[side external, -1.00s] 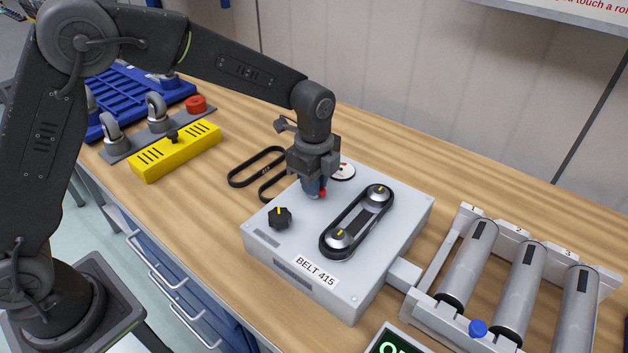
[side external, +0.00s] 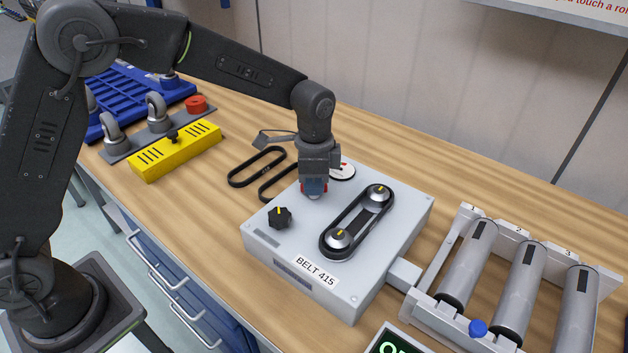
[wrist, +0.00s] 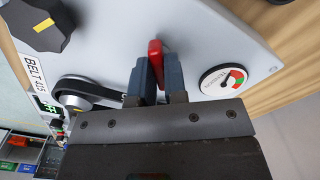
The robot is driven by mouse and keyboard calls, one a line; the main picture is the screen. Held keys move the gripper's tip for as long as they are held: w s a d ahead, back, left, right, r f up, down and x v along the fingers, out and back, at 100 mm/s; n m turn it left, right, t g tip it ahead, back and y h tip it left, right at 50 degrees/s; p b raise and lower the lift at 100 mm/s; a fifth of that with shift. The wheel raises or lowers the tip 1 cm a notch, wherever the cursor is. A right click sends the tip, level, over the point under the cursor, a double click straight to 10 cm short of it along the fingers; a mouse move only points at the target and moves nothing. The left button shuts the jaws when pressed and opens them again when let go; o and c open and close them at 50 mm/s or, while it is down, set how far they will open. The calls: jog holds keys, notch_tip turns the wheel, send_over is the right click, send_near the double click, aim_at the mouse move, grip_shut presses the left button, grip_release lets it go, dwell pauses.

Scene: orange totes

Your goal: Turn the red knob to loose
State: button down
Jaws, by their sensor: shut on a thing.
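The red knob (wrist: 155,52) sits on the top of the grey belt box (side external: 262,249). In the wrist view it is a narrow red bar between the fingers of my gripper (wrist: 157,80), which is shut on it. In the side view my gripper (side external: 314,190) points down onto the back left part of the box and hides nearly all of the knob. A round dial (wrist: 222,80) with green and red sectors is beside the gripper in the wrist view. Its needle is too small to read surely. The side view shows only part of this dial (side external: 344,172).
A black knob (side external: 279,217) and a black belt (side external: 348,238) on two pulleys are on the box. Spare belts (side external: 256,167) lie behind it. A yellow bar (side external: 174,150) is at left, a roller rack (side external: 520,266) at right.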

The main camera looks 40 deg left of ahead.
jog(key=n, duration=0.5)
jog(key=shift+n, duration=0.3)
jog(key=n, duration=0.4)
jog(key=shift+r+n, duration=0.1)
jog(key=shift+n, duration=0.2)
jog(key=c, duration=1.2)
grip_release()
jog(key=shift+o, duration=0.2)
notch_tip(320, 180, up, 14)
